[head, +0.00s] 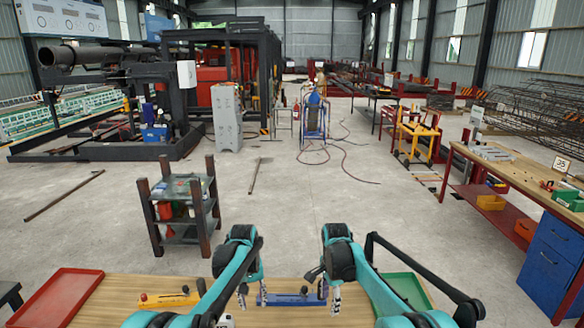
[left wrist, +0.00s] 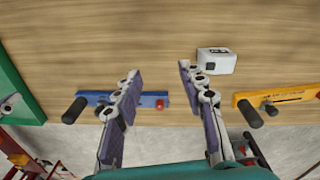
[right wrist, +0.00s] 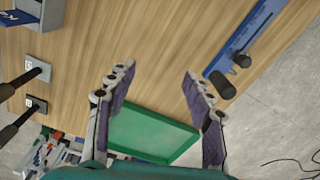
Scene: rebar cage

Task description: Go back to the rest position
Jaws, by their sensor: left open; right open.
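My left gripper (head: 252,293) is open over the wooden workbench (head: 110,312). In the left wrist view, its fingers (left wrist: 158,72) are spread with nothing between them. My right gripper (head: 329,294) is also open over the bench. In the right wrist view, its fingers (right wrist: 157,74) are apart and empty, with the green tray (right wrist: 150,132) beyond and partly behind them. A blue tool with black knobs (head: 288,299) lies on the bench near both grippers. A yellow tool (head: 168,300) lies farther left.
A red tray (head: 58,296) is at the bench's left, and the green tray (head: 408,290) at its right. A white box (left wrist: 216,62) lies on the bench. A dark shelf cart (head: 183,205) stands beyond the bench. Open concrete floor (head: 320,220) lies ahead.

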